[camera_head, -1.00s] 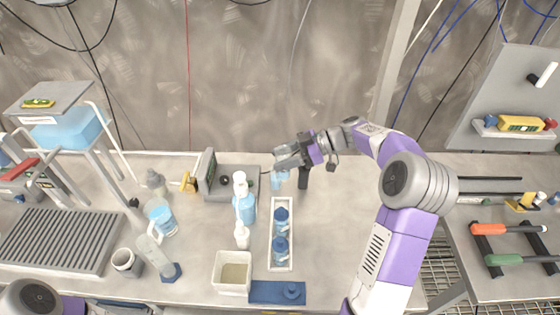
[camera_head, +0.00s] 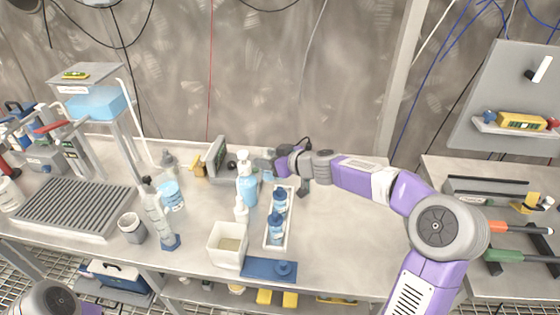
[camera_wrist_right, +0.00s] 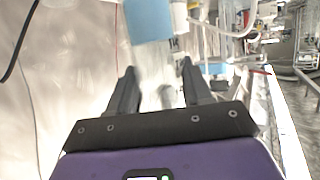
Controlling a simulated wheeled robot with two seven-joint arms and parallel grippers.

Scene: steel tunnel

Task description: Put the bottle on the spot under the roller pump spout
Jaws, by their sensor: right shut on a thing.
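My right gripper (camera_head: 277,163) is at the back middle of the bench, with its arm reaching in from the right. It is shut on a bottle (camera_head: 268,153), which is small and partly hidden in the head view. In the right wrist view the bottle (camera_wrist_right: 150,20) has a blue band and a clear part between the two fingers (camera_wrist_right: 160,85). A grey upright unit (camera_head: 217,155), probably the roller pump, stands left of the gripper. Its spout and the spot under it cannot be made out. My left gripper is out of view.
A light blue wash bottle (camera_head: 247,190) and a white tray (camera_head: 266,236) with blue-capped bottles stand in front of the gripper. A beige bin (camera_head: 226,258), a blue beaker (camera_head: 171,196) and a graduated cylinder (camera_head: 158,222) are nearer left. The bench right of the tray is clear.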

